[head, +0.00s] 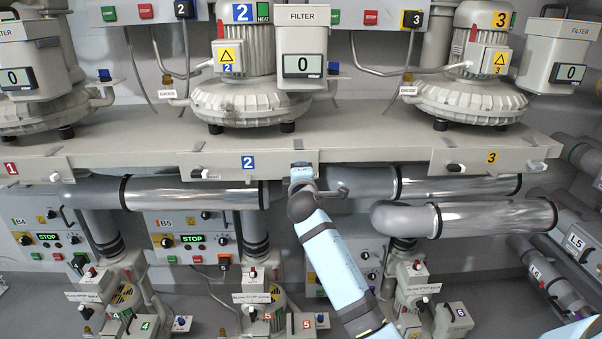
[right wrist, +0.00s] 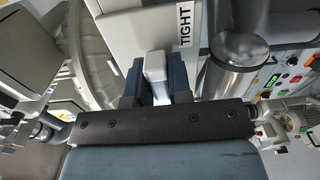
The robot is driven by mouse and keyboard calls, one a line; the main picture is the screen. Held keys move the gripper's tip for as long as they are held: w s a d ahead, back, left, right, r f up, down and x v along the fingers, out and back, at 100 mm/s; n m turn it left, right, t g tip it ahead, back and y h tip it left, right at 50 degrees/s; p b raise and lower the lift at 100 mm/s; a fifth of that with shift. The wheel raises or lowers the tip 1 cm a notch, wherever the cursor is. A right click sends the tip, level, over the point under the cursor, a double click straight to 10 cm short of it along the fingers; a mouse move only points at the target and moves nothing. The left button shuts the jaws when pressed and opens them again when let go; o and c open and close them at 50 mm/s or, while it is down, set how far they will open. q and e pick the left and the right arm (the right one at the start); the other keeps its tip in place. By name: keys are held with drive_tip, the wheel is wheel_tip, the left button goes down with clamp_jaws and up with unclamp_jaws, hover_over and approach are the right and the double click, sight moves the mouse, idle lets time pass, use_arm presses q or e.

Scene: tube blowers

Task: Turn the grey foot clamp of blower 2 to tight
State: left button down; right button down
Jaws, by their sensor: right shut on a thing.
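Blower 2 (head: 245,95) stands on the grey shelf in the middle of the head view, above a blue "2" label. My right gripper (head: 301,170) reaches up to the shelf's front edge, right of that label. In the right wrist view, its two dark fingers are shut on the light grey foot clamp (right wrist: 155,66), a short lever between them. A "TIGHT" label (right wrist: 185,29) is on the panel just right of the lever. In the head view the gripper mostly hides the clamp. My left gripper is not in view.
A dark-tipped lever (head: 200,173) is on the same front panel, left of the "2" label. Blower 3 (head: 470,95) stands to the right. Large grey and metal pipes (head: 460,218) run close below the shelf, beside my right arm. A white filter box (head: 303,50) hangs above.

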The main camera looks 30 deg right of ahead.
idle(0.6)
drive_tip(key=c, duration=1.1)
unclamp_jaws()
drive_tip(key=b+v, duration=0.1)
drive_tip(key=v, duration=1.3)
drive_tip(key=shift+d, duration=0.1)
